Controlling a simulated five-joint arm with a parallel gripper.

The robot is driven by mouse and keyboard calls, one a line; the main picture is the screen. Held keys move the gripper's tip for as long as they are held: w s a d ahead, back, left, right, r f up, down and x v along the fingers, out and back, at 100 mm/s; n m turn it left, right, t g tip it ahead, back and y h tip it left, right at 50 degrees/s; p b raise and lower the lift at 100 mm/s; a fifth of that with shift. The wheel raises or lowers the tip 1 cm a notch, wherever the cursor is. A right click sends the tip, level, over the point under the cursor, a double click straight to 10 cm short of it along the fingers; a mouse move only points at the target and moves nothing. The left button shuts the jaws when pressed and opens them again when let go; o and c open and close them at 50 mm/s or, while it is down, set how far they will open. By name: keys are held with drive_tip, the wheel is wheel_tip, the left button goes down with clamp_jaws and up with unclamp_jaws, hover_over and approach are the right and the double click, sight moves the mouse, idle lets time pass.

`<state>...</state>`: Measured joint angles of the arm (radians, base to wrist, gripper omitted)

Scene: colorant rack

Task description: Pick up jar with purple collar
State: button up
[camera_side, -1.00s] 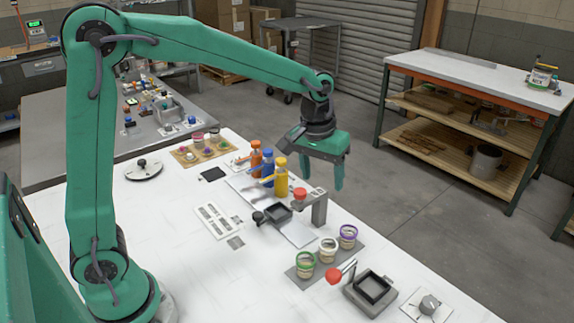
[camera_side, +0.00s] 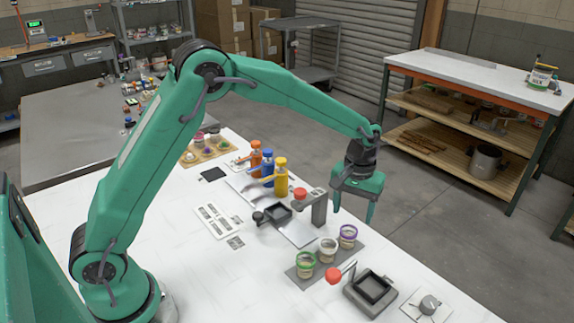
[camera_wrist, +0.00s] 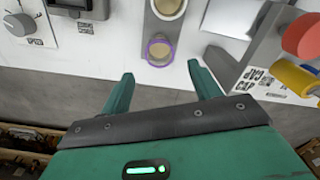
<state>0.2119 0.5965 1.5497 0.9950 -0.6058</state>
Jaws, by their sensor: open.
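The jar with the purple collar (camera_side: 348,237) stands upright at the far right end of a row of jars on a grey mat. In the wrist view its purple ring (camera_wrist: 159,50) shows from above, just beyond and between my fingertips. My gripper (camera_side: 354,214) is open and empty, above and behind the jar in the side view, and apart from it. In the wrist view both fingers of my gripper (camera_wrist: 161,72) are spread, with nothing between them. A white-collared jar (camera_side: 328,250) and a green-collared jar (camera_side: 306,264) stand beside it.
A grey post with a red knob (camera_side: 319,207) stands left of the jar. A red-handled press (camera_side: 370,291) and a dial box (camera_side: 427,304) are in front. Orange, blue and yellow (camera_side: 281,178) pump bottles stand further back. The table edge is close behind the jar.

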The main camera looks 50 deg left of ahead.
sight(349, 231)
drive_tip(key=shift+f, duration=1.05)
drive_tip(key=shift+s+f, duration=0.1)
drive_tip(key=shift+s+f, duration=0.15)
drive_tip(key=shift+f, duration=2.35)
drive_tip(key=shift+c, duration=0.2)
drive_tip(key=c, duration=1.1)
